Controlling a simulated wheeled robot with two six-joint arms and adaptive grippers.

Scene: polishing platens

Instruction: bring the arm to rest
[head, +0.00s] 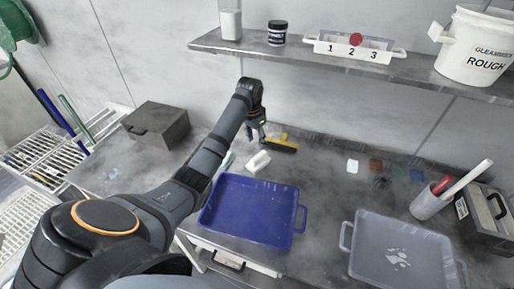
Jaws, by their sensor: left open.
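My left arm reaches in from the left across the grey worktop (310,180). My left gripper (260,131) hangs over the back of the worktop, near the wall. Its fingers are small in the picture; they are open and no object shows between them. A yellow and black tool (284,145) lies just to the right of the fingers, and a white block (258,162) lies just below them in the picture. I cannot tell whether the fingers touch either one. My right gripper does not show.
A blue tray (253,210) and a grey tray (400,257) stand in front. A dark grey box (157,125) is at the left. A shelf (300,53) above holds a numbered rack (352,48) and a white bucket (474,47). A cup (426,204) stands right.

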